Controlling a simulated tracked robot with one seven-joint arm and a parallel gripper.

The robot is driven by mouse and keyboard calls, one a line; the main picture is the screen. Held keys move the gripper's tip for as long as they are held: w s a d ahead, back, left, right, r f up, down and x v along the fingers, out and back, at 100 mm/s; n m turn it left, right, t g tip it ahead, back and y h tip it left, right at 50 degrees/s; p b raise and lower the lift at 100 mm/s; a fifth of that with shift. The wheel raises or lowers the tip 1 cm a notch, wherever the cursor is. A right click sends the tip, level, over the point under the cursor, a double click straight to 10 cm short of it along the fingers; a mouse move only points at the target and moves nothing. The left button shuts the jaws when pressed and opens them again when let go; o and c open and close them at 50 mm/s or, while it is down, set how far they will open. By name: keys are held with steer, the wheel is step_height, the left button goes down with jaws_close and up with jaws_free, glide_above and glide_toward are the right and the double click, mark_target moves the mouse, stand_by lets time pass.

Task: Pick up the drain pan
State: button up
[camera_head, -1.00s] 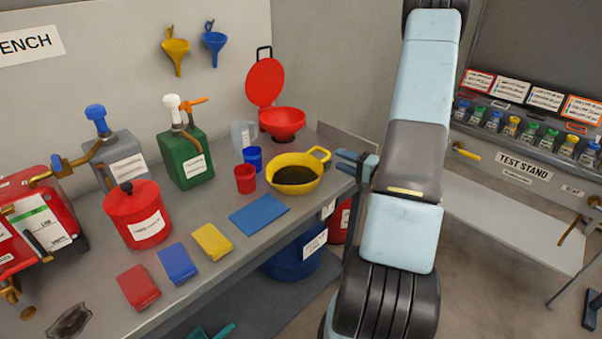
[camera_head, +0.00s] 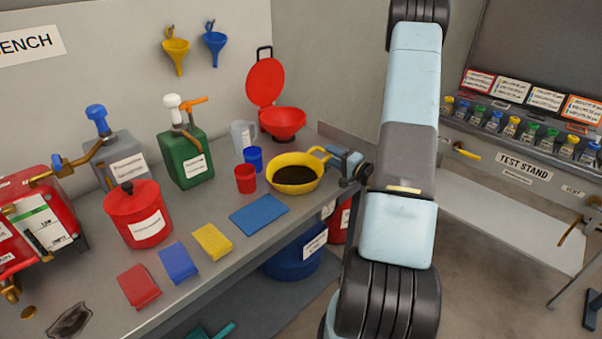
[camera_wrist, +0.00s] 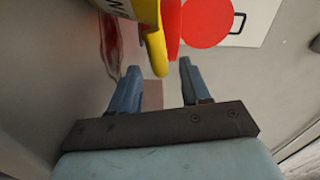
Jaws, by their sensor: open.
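The drain pan is a round yellow pan (camera_head: 315,176) with dark liquid inside. It stands on the bench's right end, its handle (camera_head: 322,152) reaching out at the back right. My gripper (camera_head: 338,158) is at the handle's outer end, right of the pan. In the wrist view the pan's yellow side (camera_wrist: 146,10) is at the top edge, partly cut off. The yellow handle (camera_wrist: 156,55) points down toward the gap between the open fingers of my gripper (camera_wrist: 160,72). Its tip is at or just short of the fingertips; contact is not clear.
A red lidded funnel (camera_head: 284,122) stands behind the pan. A red cup (camera_head: 245,179), a blue cup (camera_head: 253,158) and a clear jug (camera_head: 242,134) are close on its left. A blue cloth (camera_head: 258,215) lies in front. The bench edge runs close by the pan's right.

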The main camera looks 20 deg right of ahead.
mark_target(318, 148)
steer(key=shift+x, duration=2.6)
steer(key=shift+c, duration=0.5)
jaws_close()
